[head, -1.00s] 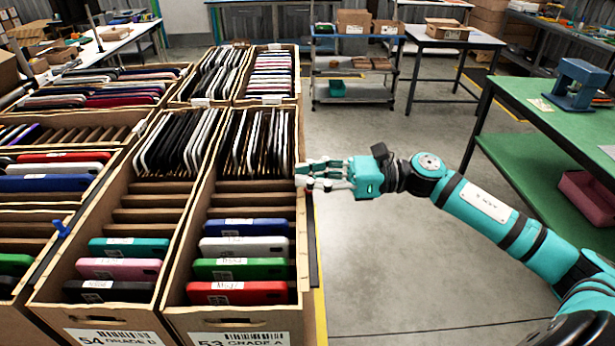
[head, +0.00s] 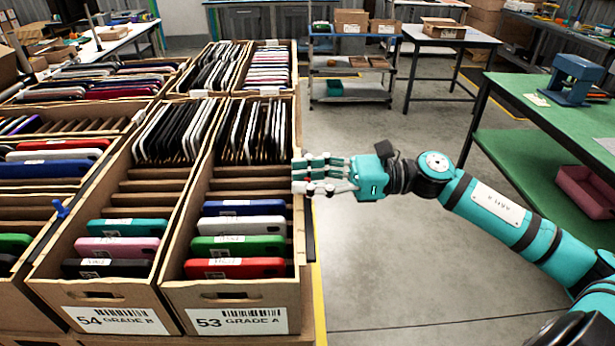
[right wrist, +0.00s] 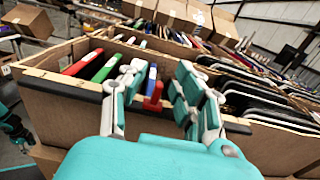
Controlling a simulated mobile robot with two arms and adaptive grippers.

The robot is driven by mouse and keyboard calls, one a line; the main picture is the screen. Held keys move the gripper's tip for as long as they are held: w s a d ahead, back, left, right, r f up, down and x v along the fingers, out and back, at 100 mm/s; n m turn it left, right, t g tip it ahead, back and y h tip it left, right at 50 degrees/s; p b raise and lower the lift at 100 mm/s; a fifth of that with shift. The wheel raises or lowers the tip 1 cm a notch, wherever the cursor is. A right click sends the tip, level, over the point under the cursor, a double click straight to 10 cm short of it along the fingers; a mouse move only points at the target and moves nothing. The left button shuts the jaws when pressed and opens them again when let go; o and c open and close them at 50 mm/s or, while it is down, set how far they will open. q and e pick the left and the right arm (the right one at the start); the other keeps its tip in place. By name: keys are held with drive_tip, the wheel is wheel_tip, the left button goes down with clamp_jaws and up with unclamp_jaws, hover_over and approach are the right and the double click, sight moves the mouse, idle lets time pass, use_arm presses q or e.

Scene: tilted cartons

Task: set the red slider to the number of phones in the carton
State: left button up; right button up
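The carton marked 53 GRADE A (head: 235,318) stands tilted, with red (head: 236,268), green (head: 237,246), white (head: 240,226) and blue (head: 243,208) phones in its near slots. Bare slots follow, then several dark and white-edged phones (head: 255,130) at the far end. My right gripper (head: 303,177) is at the carton's right wall. In the right wrist view its fingers (right wrist: 160,100) are apart, with the red slider (right wrist: 153,95) on the rail between them. I cannot tell whether they touch it. The slider is not clear in the head view. My left gripper is out of view.
The carton marked 54 GRADE B (head: 115,320) stands directly left, with more phone cartons beyond. A green bench (head: 535,110) is at the right and a wheeled shelf (head: 350,97) at the back. The floor right of the cartons is clear.

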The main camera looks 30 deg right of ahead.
drive_tip(key=v, duration=1.2)
idle(0.4)
